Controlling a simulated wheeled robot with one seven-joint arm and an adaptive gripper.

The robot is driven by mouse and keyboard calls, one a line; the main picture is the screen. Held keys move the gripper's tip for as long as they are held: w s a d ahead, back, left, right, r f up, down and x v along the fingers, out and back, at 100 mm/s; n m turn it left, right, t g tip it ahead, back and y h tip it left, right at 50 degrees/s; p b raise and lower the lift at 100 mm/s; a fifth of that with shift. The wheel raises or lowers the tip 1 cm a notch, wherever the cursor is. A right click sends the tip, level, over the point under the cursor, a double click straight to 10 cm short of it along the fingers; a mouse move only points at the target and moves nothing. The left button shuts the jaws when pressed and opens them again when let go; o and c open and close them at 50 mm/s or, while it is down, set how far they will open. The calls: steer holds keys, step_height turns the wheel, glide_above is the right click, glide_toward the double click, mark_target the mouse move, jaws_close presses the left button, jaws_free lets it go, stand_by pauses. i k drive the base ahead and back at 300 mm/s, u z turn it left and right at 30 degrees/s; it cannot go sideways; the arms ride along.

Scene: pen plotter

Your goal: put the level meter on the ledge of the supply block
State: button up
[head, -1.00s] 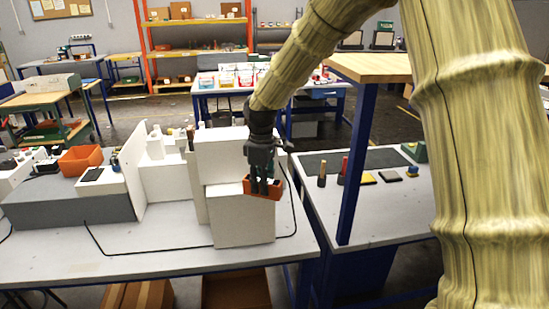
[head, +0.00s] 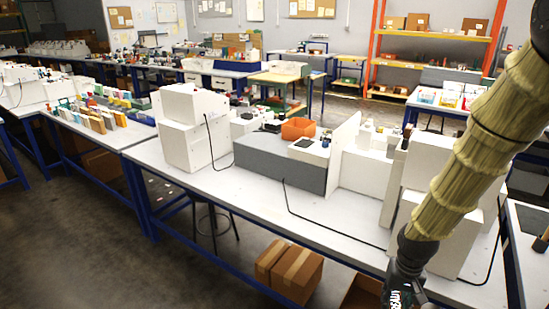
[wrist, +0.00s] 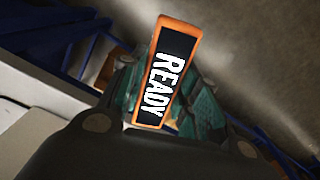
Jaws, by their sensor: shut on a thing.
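An orange-framed box with a dark face reading READY, which I take to be the level meter (wrist: 166,72), is between my gripper's (wrist: 165,95) green fingers in the wrist view. My gripper is shut on it. In the head view my gripper (head: 400,292) is low at the bottom edge, pointing down, in front of the table; the READY lettering on the meter (head: 394,299) just shows. Two white stepped blocks stand on the table: one at the left (head: 192,138) and one at the right (head: 395,205), partly behind my arm. I cannot tell which is the supply block.
A grey box (head: 270,160) and an upright white panel (head: 343,150) stand between the blocks, with an orange bin (head: 298,128) behind. A black cable crosses the tabletop (head: 300,220). A stool (head: 212,215) and cardboard boxes (head: 290,270) are below.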

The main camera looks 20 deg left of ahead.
mark_target(261, 142)
steer(key=u, duration=0.7)
steer(key=k, duration=1)
steer(key=u, duration=1.4)
steer(key=i, duration=2.7)
steer(key=z, duration=0.55)
steer(key=i, duration=1.3)
steer(key=z, duration=1.5)
steer(key=i, duration=1)
steer(key=z, duration=0.7)
